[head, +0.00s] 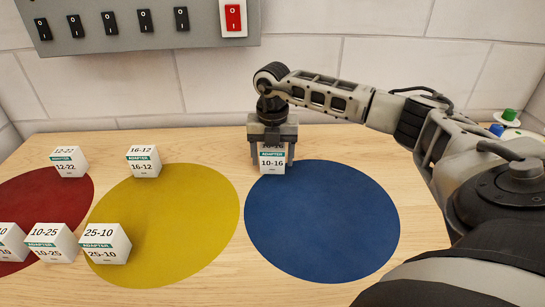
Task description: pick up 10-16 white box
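The 10-16 white box (272,168) has a green adapter band and stands at the back edge of the blue circle. My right gripper (272,154) points down over it, with one finger at its left side and one at its right. The gripper covers part of the box's top. I cannot tell whether the fingers press on the box or stand slightly apart from it. The box looks upright and at about table height. My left gripper is not in view.
Other white boxes are the 12-22 (70,167), 16-12 (142,168), 10-25 (44,245) and 25-10 (102,253), with another at the left edge. A switch panel (140,25) hangs on the wall behind. The blue circle (322,225) is otherwise clear.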

